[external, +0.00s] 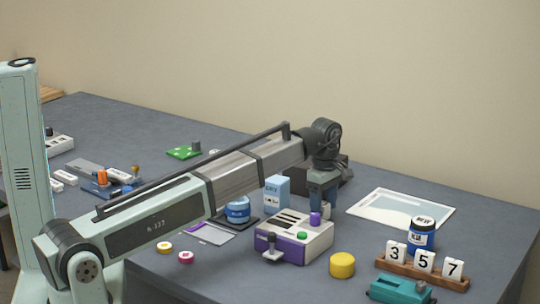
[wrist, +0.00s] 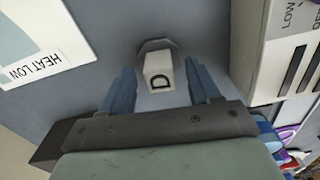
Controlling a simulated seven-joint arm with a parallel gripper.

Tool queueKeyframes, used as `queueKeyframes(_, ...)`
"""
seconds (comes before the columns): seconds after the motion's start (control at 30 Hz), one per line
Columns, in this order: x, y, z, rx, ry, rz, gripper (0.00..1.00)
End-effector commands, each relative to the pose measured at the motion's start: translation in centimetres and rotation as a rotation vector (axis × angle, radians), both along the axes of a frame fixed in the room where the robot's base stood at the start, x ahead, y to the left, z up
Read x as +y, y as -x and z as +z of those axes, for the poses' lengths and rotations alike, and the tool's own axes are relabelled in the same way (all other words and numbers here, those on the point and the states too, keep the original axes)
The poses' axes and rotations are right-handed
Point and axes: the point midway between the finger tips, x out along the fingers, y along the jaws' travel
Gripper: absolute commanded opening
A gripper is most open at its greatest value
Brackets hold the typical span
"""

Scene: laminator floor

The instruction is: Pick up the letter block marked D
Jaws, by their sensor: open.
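The letter block marked D (wrist: 160,72) is white with a black D on its face. It shows in the wrist view between the two blue fingers of my gripper (wrist: 162,82), with visible space on both sides. My gripper is open, and no contact with the block shows. A grey piece is at the block's upper end. In the external view my gripper (external: 322,205) points down at the table behind the purple and white machine. I cannot make out the D block there.
The white and purple machine (external: 290,240) and a light blue box (external: 277,192) stand close to my gripper. A white sheet (external: 390,215) lies to the right. White blocks 3, 5 and 7 stand on a wooden rack (external: 430,275) beside a blue jar (external: 421,238).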

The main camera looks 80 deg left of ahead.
Motion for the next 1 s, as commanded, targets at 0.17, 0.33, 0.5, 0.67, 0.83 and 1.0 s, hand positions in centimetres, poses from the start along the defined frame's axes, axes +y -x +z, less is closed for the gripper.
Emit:
queueKeyframes(0.17, 0.0, -0.01, -0.98, -0.001, -0.002, 0.0, 0.62)
queueKeyframes(0.33, 0.0, -0.02, -0.94, -0.001, -0.002, 0.001, 0.61)
queueKeyframes(0.5, 0.0, -0.02, -0.93, -0.001, -0.002, 0.001, 0.44)
queueKeyframes(0.67, 0.0, -0.02, -0.92, 0.0, -0.001, 0.001, 0.29)
queueKeyframes(0.83, 0.0, -0.02, -0.92, 0.0, -0.001, 0.001, 0.13)
queueKeyframes(1.0, 0.0, -0.02, -0.92, -0.001, -0.002, 0.001, 0.0)
